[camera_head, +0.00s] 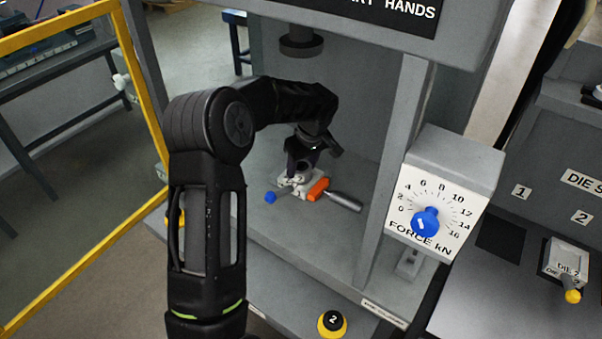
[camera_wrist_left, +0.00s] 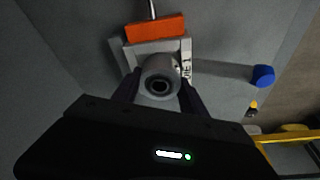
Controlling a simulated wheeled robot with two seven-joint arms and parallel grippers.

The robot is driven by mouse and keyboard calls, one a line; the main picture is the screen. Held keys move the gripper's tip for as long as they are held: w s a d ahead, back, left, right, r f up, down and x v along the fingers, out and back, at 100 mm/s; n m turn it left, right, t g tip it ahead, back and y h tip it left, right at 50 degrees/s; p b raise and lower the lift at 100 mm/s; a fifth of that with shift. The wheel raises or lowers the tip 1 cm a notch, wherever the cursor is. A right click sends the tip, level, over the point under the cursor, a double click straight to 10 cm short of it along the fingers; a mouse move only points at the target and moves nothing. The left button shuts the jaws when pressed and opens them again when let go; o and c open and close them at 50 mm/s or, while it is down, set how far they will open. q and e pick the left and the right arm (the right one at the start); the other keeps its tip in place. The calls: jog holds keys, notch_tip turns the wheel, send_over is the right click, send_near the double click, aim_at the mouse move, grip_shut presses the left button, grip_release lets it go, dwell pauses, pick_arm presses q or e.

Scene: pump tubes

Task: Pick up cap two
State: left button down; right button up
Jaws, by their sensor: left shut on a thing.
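My left gripper (camera_head: 302,166) reaches down into the press bay. In the left wrist view its dark fingers (camera_wrist_left: 159,88) stand on both sides of a grey round piece (camera_wrist_left: 160,66) with a dark hole, and are shut on it. I cannot read a mark telling whether this is cap two. The piece is at a pale die block (camera_wrist_left: 187,48) with partly hidden lettering; I cannot tell whether it touches the block. The block also shows in the head view (camera_head: 294,180), partly behind the gripper. My right gripper is not in view.
An orange part (camera_head: 318,189) with a metal cylinder (camera_head: 345,201) lies right of the block. A blue-knobbed lever (camera_head: 270,197) sticks out left. The press ram (camera_head: 301,42) hangs above. A grey post (camera_head: 395,165) and force dial box (camera_head: 443,190) stand at the right.

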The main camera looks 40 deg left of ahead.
aim_at(300, 167)
pick_arm(q)
jog(key=shift+r, duration=0.15)
jog(key=shift+w+r+b, duration=0.1)
jog(key=shift+r+b, duration=0.25)
jog(key=shift+r, duration=0.15)
notch_tip(300, 167, up, 2)
jog(key=shift+b, duration=0.45)
jog(key=a+b, duration=0.2)
jog(key=a, duration=1.6)
jog(key=shift+s, duration=0.25)
